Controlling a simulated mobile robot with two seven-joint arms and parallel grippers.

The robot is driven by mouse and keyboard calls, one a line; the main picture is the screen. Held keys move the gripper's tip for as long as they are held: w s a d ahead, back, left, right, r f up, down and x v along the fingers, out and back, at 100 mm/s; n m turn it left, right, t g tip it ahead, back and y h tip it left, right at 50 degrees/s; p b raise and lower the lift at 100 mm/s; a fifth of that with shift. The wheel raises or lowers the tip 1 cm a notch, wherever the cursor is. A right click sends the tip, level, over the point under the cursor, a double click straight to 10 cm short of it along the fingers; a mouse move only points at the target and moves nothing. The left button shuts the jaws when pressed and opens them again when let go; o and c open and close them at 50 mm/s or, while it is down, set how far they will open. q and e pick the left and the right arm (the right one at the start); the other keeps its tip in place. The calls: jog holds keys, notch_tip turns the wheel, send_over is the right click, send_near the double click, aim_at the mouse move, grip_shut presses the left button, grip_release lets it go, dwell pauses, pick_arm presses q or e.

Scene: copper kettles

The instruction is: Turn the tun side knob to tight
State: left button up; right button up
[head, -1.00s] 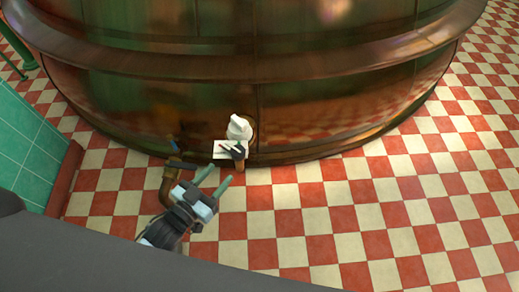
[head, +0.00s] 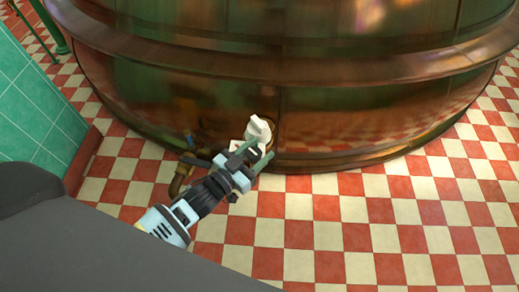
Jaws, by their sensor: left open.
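The copper tun (head: 350,115) fills the upper part of the head view. A white knob (head: 258,130) sticks out low on its side. A white plate (head: 236,145) below the knob is mostly hidden behind my gripper, so its markings cannot be read. My left gripper (head: 259,153) is open, with its two greenish fingers apart, pointing up and right toward the knob. Its fingertips are just below the knob in the picture; I cannot tell whether they touch it. Nothing shows between the fingers. My right gripper is not in view.
A brown pipe (head: 181,178) with a blue-handled part (head: 190,138) stands left of the knob, close to my left arm. A green tiled wall (head: 38,115) is at the left. The red and cream checkered floor (head: 400,225) is clear at the right.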

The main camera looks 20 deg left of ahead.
pick_arm(q)
jog(key=shift+w+d, duration=0.2)
jog(key=shift+w, duration=0.25)
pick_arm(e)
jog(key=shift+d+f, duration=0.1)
pick_arm(q)
jog(key=c, duration=0.7)
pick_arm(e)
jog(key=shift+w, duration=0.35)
